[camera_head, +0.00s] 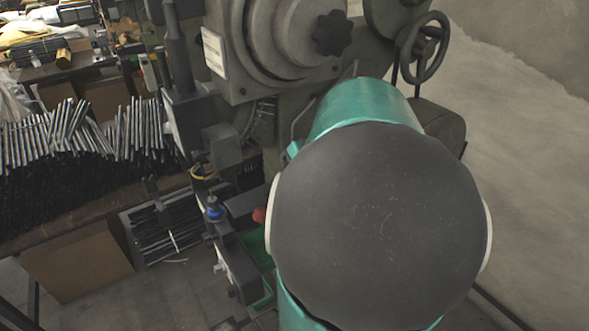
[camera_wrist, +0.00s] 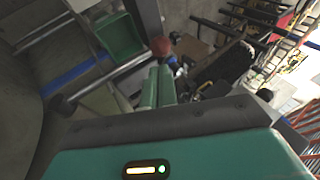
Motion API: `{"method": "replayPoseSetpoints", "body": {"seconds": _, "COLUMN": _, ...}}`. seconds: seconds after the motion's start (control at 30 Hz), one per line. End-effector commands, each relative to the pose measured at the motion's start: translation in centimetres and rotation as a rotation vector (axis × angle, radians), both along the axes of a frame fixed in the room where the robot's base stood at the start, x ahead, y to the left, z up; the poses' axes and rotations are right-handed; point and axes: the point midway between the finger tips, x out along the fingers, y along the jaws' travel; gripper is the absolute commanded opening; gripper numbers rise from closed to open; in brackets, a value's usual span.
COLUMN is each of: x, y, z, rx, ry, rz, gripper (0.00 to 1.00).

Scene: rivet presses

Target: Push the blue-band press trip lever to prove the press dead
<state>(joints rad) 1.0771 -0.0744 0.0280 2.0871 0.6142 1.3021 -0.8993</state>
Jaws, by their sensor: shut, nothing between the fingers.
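In the wrist view my gripper (camera_wrist: 159,71) shows as two teal fingers closed together with nothing between them. A red ball knob (camera_wrist: 162,47) appears just beyond the fingertips; I cannot tell whether they touch. A pale rod (camera_wrist: 112,78) runs from near that knob down left to a black knob (camera_wrist: 62,104), and looks like part of the trip lever. A blue band (camera_wrist: 76,74) crosses a grey surface at the left. In the head view the red knob (camera_head: 259,215) peeks out beside my arm, which hides my gripper and most of the lever.
A large grey press (camera_head: 240,75) with a handwheel (camera_head: 424,48) stands behind my arm in the head view. A bench (camera_head: 110,190) piled with metal rods is at left. A green bin (camera_wrist: 120,36) shows in the wrist view.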

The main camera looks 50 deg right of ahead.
Motion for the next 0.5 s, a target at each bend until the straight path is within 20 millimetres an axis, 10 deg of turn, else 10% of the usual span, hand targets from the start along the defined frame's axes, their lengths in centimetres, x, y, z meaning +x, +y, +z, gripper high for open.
{"method": "replayPoseSetpoints", "body": {"seconds": 0.5, "x": 2.9, "y": 2.5, "z": -5.7, "rx": 0.000, "ry": 0.001, "rz": 0.000, "gripper": 0.00}}
